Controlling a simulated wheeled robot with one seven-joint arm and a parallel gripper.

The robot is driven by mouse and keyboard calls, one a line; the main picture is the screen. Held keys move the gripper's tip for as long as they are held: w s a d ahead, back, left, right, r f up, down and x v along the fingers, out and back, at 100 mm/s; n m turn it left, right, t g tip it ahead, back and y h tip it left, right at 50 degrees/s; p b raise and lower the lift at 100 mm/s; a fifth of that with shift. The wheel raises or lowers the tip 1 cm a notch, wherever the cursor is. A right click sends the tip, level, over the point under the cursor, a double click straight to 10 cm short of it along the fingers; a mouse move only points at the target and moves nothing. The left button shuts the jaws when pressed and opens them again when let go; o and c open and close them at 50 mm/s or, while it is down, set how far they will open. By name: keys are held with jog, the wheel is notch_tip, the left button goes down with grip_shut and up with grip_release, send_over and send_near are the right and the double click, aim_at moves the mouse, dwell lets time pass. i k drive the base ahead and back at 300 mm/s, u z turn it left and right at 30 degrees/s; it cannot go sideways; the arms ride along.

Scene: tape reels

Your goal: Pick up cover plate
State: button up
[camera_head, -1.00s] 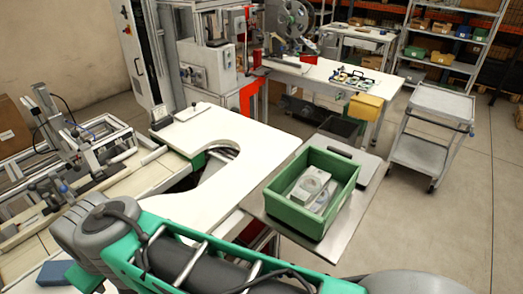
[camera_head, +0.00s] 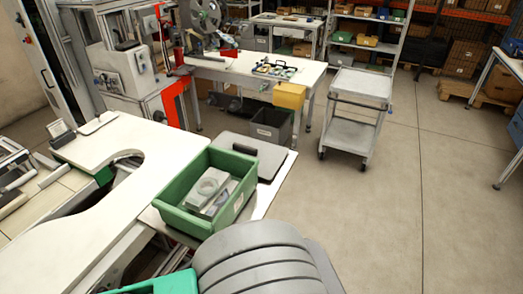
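Grey plate-like parts (camera_head: 211,188) lie inside a green bin (camera_head: 172,217). One has a round raised ring on it. I cannot tell for certain whether one of them is the cover plate. The bin stands on a grey metal surface beside the white table with the curved cutout. My arm shows at the bottom of the view, close to the near side of the bin. My gripper is not in the picture.
A dark flat lid-like panel (camera_head: 252,156) lies behind the bin. The white worktable (camera_head: 118,195) is mostly clear. A grey cart (camera_head: 357,115) stands on the floor at the right, with open floor around it. A dark crate (camera_head: 271,125) sits behind the bin.

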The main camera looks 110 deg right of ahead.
aim_at(270, 156)
jog(key=k, duration=1.65)
jog(key=z, duration=1.4)
jog(key=i, duration=0.5)
